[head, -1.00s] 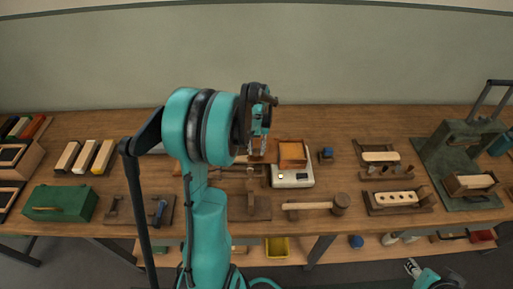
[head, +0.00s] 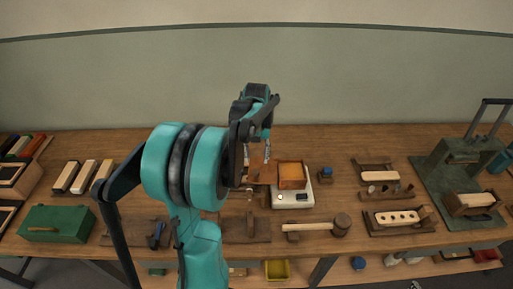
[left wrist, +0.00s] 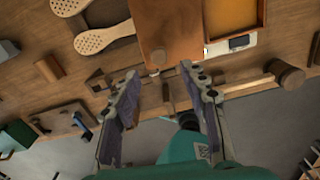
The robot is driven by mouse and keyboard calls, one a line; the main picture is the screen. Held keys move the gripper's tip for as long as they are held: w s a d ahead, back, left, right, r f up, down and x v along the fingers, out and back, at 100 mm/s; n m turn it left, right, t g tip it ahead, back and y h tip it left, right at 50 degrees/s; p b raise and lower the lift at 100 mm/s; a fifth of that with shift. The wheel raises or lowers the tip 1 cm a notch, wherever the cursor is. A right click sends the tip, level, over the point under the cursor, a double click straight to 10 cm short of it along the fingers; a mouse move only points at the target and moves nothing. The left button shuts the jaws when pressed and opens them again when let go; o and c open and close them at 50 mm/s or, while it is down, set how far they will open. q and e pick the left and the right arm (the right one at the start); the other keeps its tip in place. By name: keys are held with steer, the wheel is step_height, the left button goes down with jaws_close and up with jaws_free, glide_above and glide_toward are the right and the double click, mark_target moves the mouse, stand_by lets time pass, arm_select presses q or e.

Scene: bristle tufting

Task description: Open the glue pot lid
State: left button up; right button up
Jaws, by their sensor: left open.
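A brown flat-topped piece with a small round knob, apparently the glue pot lid (left wrist: 170,28), shows at top centre in the left wrist view. In the head view the lid (head: 262,174) is partly behind my gripper, left of the white scale. It looks shut. My left gripper (head: 257,154) points down over it, open and empty. In the left wrist view the fingertips (left wrist: 158,72) are spread to either side of the knob. I cannot tell the height gap, but I see no contact. The pot's body is hidden. My right gripper is not in view.
A white scale (head: 293,200) carrying an orange-brown tray (head: 291,175) stands close on the right. A small blue-topped pot (head: 325,174) is beyond it. A wooden mallet (head: 318,227) lies in front. Two perforated pale paddles (left wrist: 103,38) lie left of the lid.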

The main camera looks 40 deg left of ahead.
arm_select(q)
steer(key=shift+r, duration=2.35)
